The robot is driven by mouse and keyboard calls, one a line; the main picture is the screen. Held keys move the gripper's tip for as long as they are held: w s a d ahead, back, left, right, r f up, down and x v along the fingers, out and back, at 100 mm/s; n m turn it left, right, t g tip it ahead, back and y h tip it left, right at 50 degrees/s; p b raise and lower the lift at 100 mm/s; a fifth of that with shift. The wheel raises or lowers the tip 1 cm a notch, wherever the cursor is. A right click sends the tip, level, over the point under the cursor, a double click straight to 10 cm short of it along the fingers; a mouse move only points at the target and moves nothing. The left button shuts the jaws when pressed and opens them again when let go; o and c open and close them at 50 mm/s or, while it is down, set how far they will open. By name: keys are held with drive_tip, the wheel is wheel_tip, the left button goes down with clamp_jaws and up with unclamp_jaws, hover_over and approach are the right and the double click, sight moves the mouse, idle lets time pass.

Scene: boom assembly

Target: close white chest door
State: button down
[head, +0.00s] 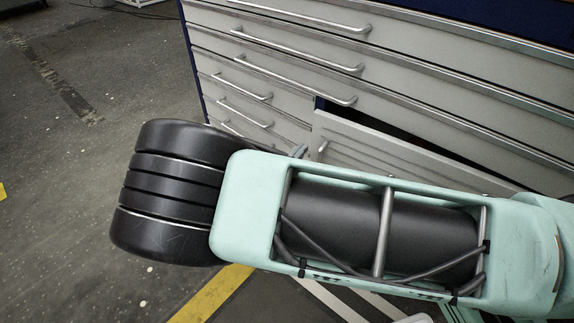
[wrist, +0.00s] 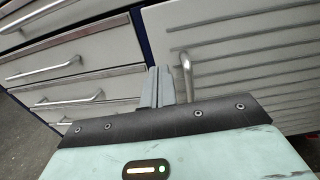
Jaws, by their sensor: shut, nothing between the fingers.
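The white chest door (head: 390,148) is a pale ribbed panel at the lower right of the chest. In the head view it stands a little open, with a dark gap along its top edge. In the wrist view the door (wrist: 245,65) fills the right side, and its metal handle (wrist: 186,75) stands upright near its left edge. My gripper (wrist: 158,82) is shut and empty, just left of the handle, in front of the door's left edge. I cannot tell whether it touches the door. In the head view my arm hides most of the gripper and the door's lower part.
The chest's drawers (head: 285,50), with long bar handles, are above and left of the door and look shut. Drawer handles (wrist: 70,105) stick out at the left of the wrist view. The grey floor (head: 70,150) at the left is clear, with yellow line markings (head: 210,295).

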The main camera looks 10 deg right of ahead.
sight(316, 134)
drive_tip(key=b+x, duration=0.1)
drive_tip(key=x, duration=0.4)
drive_tip(key=shift+w+d, duration=0.15)
drive_tip(key=shift+d, duration=0.05)
